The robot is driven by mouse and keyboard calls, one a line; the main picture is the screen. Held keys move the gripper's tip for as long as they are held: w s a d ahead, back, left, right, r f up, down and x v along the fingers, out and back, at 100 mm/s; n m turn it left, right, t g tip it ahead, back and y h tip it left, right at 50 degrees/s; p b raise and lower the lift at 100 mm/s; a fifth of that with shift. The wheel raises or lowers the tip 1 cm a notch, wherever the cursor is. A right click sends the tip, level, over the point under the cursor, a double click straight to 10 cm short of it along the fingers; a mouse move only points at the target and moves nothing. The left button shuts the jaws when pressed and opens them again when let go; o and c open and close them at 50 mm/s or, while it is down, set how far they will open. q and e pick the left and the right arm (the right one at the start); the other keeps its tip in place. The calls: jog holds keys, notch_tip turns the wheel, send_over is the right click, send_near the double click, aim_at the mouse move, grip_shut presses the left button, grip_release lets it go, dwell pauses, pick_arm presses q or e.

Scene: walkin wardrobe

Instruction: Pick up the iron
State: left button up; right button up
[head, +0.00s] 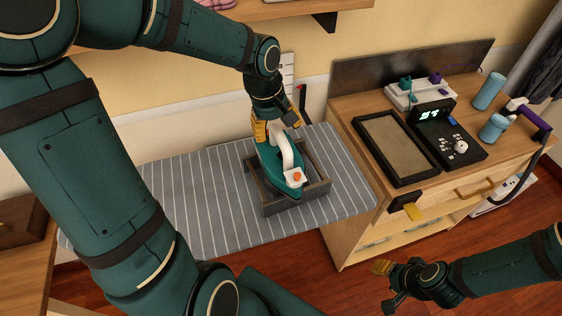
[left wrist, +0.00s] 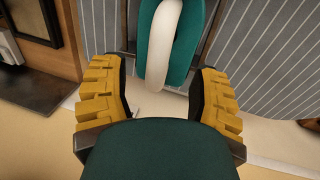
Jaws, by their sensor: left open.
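The iron (head: 268,162) has a teal body, a white handle and an orange button. It sits in a grey open frame (head: 318,189) on the striped ironing board (head: 206,195). My left gripper (head: 277,126) is open at the far end of the iron, close to the white handle. In the left wrist view, the iron's white handle (left wrist: 160,45) lies ahead, in line with the gap between the yellow fingers of my left gripper (left wrist: 160,88). Neither finger is seen closed on it. My right gripper (head: 384,285) is open and empty above the floor at the lower right.
A wooden cabinet (head: 345,235) stands right of the board. It carries a framed tray (head: 396,148), a black control panel (head: 448,135), blue cylinders (head: 489,91) and a purple-handled tool (head: 530,117). A shelf (head: 285,10) overhangs at the back. The board's front left is clear.

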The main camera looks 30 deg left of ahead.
aim_at(280, 134)
pick_arm(q)
jog(key=f, duration=0.2)
jog(key=w+f, duration=0.1)
jog(key=f, duration=0.2)
jog(key=shift+w+b, duration=0.2)
jog(key=shift+b, duration=0.2)
grip_shut()
